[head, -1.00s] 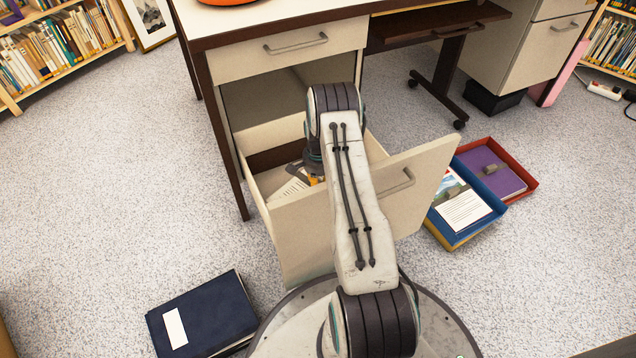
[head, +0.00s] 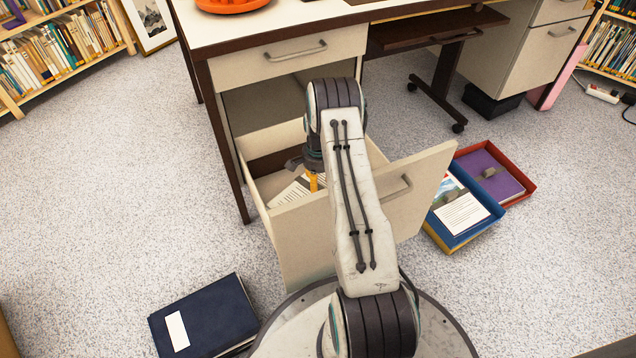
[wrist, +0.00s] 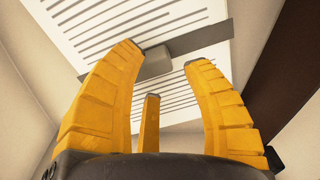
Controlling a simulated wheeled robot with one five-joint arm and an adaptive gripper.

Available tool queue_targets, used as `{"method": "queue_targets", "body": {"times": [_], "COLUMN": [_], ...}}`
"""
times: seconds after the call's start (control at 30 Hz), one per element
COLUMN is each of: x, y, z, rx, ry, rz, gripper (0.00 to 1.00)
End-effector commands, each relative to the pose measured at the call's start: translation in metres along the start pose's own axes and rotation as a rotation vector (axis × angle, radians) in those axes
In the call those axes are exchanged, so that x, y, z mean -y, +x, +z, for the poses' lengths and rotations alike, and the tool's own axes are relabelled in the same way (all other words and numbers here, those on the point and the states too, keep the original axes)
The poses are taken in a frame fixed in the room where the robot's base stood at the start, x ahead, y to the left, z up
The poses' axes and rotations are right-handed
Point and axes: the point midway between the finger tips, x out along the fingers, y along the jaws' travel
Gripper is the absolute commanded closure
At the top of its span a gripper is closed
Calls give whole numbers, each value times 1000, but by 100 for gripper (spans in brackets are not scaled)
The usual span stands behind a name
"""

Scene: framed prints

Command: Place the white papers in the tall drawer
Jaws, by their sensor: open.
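The white papers (head: 291,190) lie inside the open tall drawer (head: 292,237) of the desk, partly hidden by my arm. In the wrist view the white papers (wrist: 208,62) show printed lines, with a grey band and a small grey block across them. My gripper (wrist: 168,56) is open, its yellow fingers spread over the papers. Nothing is held between the fingers. My gripper (head: 314,182) is inside the drawer in the head view, mostly hidden behind my arm. Whether the fingertips touch the papers cannot be told.
A blue tray (head: 478,232) with a printed sheet and a red tray (head: 528,190) with a purple folder lie on the floor at right. A dark blue binder (head: 212,322) lies at front left.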

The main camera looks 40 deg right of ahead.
Motion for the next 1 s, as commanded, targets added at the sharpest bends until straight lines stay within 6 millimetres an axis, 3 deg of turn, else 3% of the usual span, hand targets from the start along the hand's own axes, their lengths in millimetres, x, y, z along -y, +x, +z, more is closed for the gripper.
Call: {"method": "queue_targets", "body": {"times": [0.07,0.87,1.0], "x": [1,1,6], "y": [-19,-86,-109], "z": [0,2,8], "rx": [-1,0,-5], "ry": [0,-6,-52], "rz": [-2,-1,-9], "gripper": [56,56,56]}}
